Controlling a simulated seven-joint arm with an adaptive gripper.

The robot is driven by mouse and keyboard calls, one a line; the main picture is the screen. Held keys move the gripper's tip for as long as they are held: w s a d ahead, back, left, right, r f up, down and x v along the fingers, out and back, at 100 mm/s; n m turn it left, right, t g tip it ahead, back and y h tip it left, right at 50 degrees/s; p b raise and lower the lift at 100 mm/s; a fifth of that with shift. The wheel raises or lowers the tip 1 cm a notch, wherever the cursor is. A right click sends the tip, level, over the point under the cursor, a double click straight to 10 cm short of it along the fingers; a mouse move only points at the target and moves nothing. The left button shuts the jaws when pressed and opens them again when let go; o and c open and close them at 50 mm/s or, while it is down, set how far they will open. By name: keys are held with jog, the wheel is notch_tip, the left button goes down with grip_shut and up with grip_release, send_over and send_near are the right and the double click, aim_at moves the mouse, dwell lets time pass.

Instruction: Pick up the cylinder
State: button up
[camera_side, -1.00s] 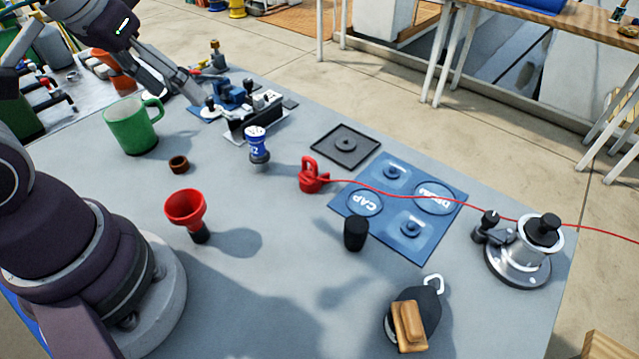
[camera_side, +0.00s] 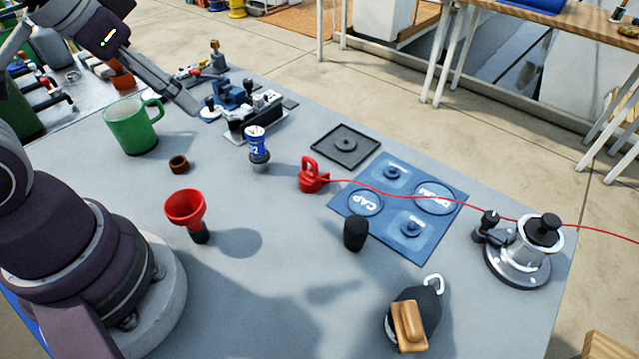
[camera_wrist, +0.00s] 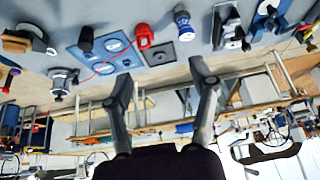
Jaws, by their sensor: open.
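A short black cylinder (camera_side: 356,233) stands upright on the grey table, at the near left edge of a blue mat. It also shows in the wrist view (camera_wrist: 86,39) at upper left. A blue-and-white cylindrical piece (camera_side: 258,148) stands farther left; in the wrist view it is at the top middle (camera_wrist: 183,24). I cannot tell which one the task names. My gripper (camera_side: 190,105) is above the far left of the table, away from both. In the wrist view its two fingers (camera_wrist: 161,71) are spread with nothing between them.
A green mug (camera_side: 133,128), red funnel (camera_side: 185,207) and brown ring (camera_side: 179,164) stand at left. A red piece (camera_side: 311,177) has a cord running right to a winch (camera_side: 520,252). The blue mat (camera_side: 440,222), black tray (camera_side: 345,147) and wooden-topped block (camera_side: 409,325) lie nearby.

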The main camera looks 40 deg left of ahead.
dwell(0.4)
jog(key=m+g, duration=0.5)
jog(key=m, duration=0.3)
send_over(258, 149)
notch_tip(258, 149, down, 5)
jog(key=f+m, duration=0.1)
jog(key=f, duration=0.1)
jog(key=w+f+m, duration=0.1)
jog(key=f, duration=0.1)
jog(key=shift+w+a+f+g, duration=0.1)
jog(key=shift+w+f+g, duration=0.05)
jog(key=shift+g, duration=0.15)
jog(key=f, duration=1)
jog(key=shift+s+a, duration=0.25)
jog(key=shift+a, duration=0.15)
jog(key=shift+r, duration=0.1)
grip_shut()
jog(key=shift+r, duration=0.1)
